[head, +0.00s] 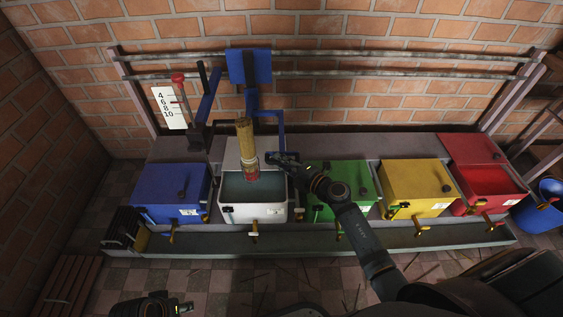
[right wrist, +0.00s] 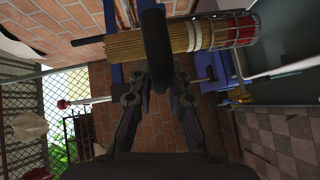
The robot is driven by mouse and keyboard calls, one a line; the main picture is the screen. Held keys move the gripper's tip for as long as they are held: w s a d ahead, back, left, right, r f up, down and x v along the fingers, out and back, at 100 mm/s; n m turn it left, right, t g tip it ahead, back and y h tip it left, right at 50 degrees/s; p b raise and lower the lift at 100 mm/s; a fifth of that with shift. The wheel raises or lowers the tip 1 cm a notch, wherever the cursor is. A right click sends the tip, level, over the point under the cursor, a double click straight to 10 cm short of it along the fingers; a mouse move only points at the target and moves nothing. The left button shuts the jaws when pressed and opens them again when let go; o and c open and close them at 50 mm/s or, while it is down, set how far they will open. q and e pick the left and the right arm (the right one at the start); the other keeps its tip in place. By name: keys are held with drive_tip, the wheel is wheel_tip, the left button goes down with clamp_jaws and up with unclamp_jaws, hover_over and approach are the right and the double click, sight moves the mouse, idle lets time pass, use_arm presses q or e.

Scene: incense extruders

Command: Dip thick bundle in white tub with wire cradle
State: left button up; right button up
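The thick tan bundle (head: 244,136) hangs upright with the red-banded wire cradle (head: 250,168) around its lower end. The white tub (head: 238,214) is open and holds bluish liquid. The cradle's bottom overlaps the liquid in the head view; I cannot tell whether it touches. In the right wrist view the bundle (right wrist: 135,43) and cradle (right wrist: 235,31) lie sideways behind a black handle (right wrist: 155,45). My right gripper (head: 277,160) is beside the cradle; its fingers (right wrist: 158,85) appear closed around that handle. My left gripper (head: 165,305) is low at the bottom edge, its fingers unclear.
A closed blue tub (head: 170,190) stands left of the white tub. Green (head: 340,180), yellow (head: 415,182) and red (head: 482,180) tubs stand to its right. A red-knobbed lever (head: 179,80) and number scale (head: 168,107) stand behind. Blue posts (head: 252,98) rise behind the bundle.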

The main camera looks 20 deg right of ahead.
drive_tip(key=o, duration=0.3)
drive_tip(key=v, duration=1.2)
